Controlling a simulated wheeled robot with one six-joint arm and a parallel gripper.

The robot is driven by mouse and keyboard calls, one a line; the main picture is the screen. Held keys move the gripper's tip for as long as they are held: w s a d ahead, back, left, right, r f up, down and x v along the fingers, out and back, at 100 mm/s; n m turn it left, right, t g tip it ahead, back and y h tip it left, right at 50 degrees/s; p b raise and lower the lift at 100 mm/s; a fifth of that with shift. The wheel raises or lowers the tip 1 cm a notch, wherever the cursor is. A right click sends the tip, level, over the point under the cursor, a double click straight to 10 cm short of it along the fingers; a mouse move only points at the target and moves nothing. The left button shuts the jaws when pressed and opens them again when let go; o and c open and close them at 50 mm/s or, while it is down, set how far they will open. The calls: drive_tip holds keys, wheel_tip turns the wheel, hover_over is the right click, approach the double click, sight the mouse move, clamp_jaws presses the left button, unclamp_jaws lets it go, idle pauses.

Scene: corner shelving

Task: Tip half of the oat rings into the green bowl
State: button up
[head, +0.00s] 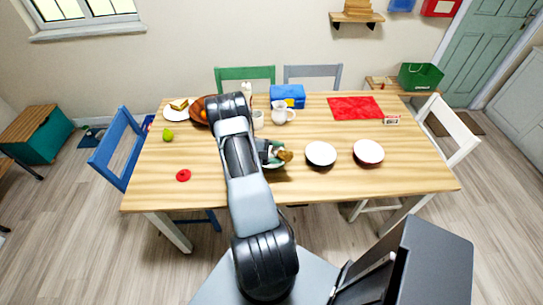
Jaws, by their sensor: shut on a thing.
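My gripper (268,151) is over the middle of the wooden table, partly hidden behind my own arm. It is shut on a small brownish container (285,156), which looks tilted; I take it for the one with the oat rings. A bowl (275,166) is just below, mostly covered by the gripper and the container. Only a pale rim and a dark greenish inside show, so its colour is hard to be sure of. I cannot make out single rings or how many are in either.
Two pale bowls (320,153) (368,151) stand to the right. A white jug (279,115), a cup (258,119), a blue box (288,96), a brown bowl (199,108) and a plate (177,114) are behind. The front right tabletop is clear.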

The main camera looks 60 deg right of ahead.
drive_tip(key=shift+w+d+r+n+g, duration=0.15)
drive_tip(key=shift+w+r+n+g, duration=0.25)
drive_tip(key=shift+n, duration=0.1)
idle(1.8)
